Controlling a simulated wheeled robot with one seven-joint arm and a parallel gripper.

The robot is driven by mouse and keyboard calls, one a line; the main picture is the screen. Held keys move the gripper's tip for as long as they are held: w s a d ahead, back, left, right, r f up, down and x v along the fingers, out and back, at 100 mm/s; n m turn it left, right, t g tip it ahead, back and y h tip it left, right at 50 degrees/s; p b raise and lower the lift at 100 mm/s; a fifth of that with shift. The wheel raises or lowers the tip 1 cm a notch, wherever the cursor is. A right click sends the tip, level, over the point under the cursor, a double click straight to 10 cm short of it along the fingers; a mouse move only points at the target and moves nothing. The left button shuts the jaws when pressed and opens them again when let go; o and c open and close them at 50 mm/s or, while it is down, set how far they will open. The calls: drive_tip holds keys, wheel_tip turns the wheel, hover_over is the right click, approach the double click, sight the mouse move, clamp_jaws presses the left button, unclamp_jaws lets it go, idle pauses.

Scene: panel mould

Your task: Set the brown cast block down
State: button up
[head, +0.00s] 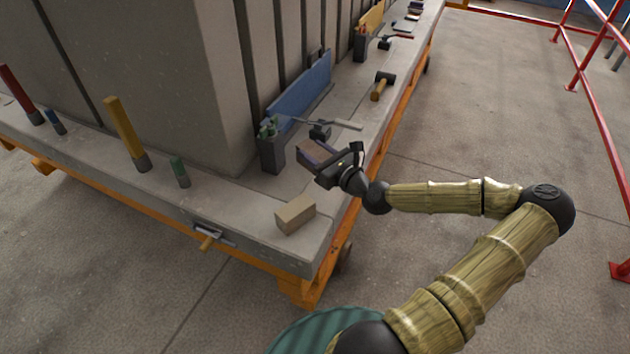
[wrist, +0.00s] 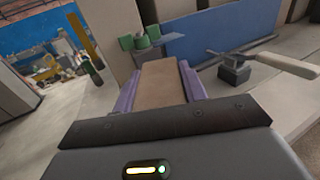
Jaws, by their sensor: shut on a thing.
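The brown cast block (head: 312,156) is at the tip of my gripper (head: 318,152) in the head view, near the corner of the concrete ledge. In the wrist view the block (wrist: 161,84) lies lengthwise between the two purple fingers of my gripper (wrist: 160,88), which are shut on its sides. I cannot tell whether its underside touches the ledge or hangs just above it. The black gripper body hides its near end.
A lighter tan block (head: 295,214) rests on the ledge (head: 255,207) nearer the corner. A grey post with green parts (head: 271,150) and a handled tool (head: 320,131) stand close behind. A mallet (head: 382,86) lies farther along. Bare ledge lies around the tan block.

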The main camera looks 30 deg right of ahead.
wheel_tip(320, 180, down, 3)
drive_tip(key=shift+f, duration=0.2)
drive_tip(key=shift+w+f, duration=0.1)
drive_tip(key=shift+f, duration=0.3)
drive_tip(key=shift+f, duration=0.1)
wheel_tip(320, 180, down, 3)
drive_tip(key=shift+w+a+f+b, duration=0.1)
drive_tip(key=shift+w+b, duration=0.05)
drive_tip(key=shift+b, duration=0.15)
drive_tip(key=shift+f, duration=0.2)
drive_tip(key=shift+d, duration=0.2)
drive_tip(key=shift+s, duration=0.2)
